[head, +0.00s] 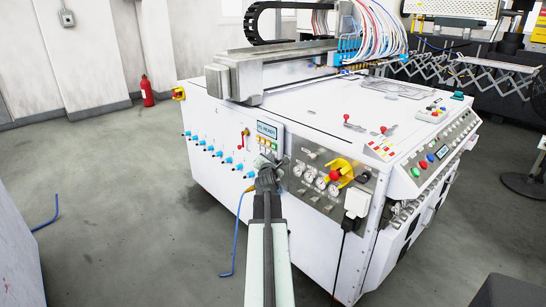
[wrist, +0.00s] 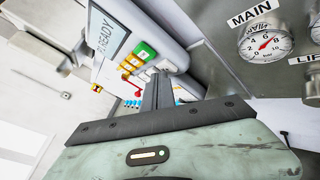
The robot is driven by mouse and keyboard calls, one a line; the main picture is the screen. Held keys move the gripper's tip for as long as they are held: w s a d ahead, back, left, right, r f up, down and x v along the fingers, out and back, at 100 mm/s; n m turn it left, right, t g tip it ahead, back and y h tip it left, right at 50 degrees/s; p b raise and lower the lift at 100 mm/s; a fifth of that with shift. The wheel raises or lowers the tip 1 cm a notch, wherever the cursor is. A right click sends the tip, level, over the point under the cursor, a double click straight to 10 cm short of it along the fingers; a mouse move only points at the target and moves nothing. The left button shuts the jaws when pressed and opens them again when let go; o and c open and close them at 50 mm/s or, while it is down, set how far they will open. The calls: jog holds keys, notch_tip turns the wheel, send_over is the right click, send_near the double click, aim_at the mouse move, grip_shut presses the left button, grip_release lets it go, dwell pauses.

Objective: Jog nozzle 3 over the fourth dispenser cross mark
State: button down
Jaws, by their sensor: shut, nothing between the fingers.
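My gripper (head: 266,172) is shut and empty in front of the white machine's near side, just below a small control box (head: 267,132). In the wrist view my closed fingers (wrist: 158,88) point towards the box's button rows, apart from them as far as I can tell. The box's display (wrist: 108,32) shows text ending in READY. Beside it are a green button (wrist: 147,50), yellow-orange buttons (wrist: 137,61) and white ones. The gantry beam (head: 285,68) lies across the machine top, with the blue nozzle heads (head: 350,50) at its far end. I cannot make out nozzle numbers or cross marks.
Right of my gripper are round gauges (head: 308,176), one labelled MAIN (wrist: 264,44), and a red knob on yellow (head: 338,174). Blue valves (head: 220,154) line the panel's left. A blue hose (head: 238,230) hangs to the floor.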

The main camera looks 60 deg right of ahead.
jog(key=shift+s+d, duration=0.1)
jog(key=shift+d, duration=0.05)
dwell(0.3)
jog(key=shift+w+a, duration=0.3)
jog(key=shift+a, duration=0.6)
jog(key=shift+d, duration=0.1)
jog(key=shift+s+d, duration=0.1)
jog(key=shift+d, duration=0.2)
jog(key=shift+s+d, duration=0.15)
jog(key=shift+d, duration=0.25)
dwell(0.8)
jog(key=shift+w+a, duration=0.25)
jog(key=shift+a, duration=0.55)
jog(key=shift+s+d, duration=0.1)
jog(key=shift+d, duration=0.3)
